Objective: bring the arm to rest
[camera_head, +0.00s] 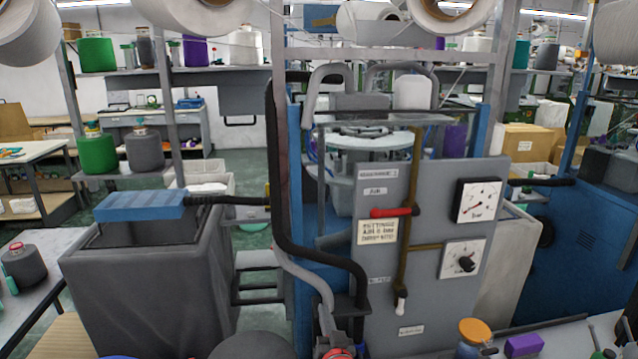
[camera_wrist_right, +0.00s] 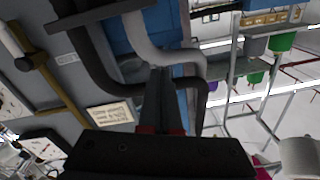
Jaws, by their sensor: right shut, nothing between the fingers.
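My right gripper (camera_head: 350,308) is low in the middle of the head view, a small dark shape in front of the machine and hard to tell from the dark hose ends there. In the right wrist view its dark fingers (camera_wrist_right: 165,92) are together with nothing held, red marks at their base. Behind them run a black hose (camera_wrist_right: 95,75) and a grey hose (camera_wrist_right: 150,48); I cannot tell the gap to them. The black hose (camera_head: 280,190) also shows in the head view. My left gripper is not in view.
A grey panel (camera_head: 378,280) with a red lever (camera_head: 392,212), gauge (camera_head: 477,201) and dial (camera_head: 463,259) stands right of the hoses. A grey bin (camera_head: 150,290) stands left. An orange-lidded jar (camera_head: 473,335) and a purple box (camera_head: 523,345) are at the front right.

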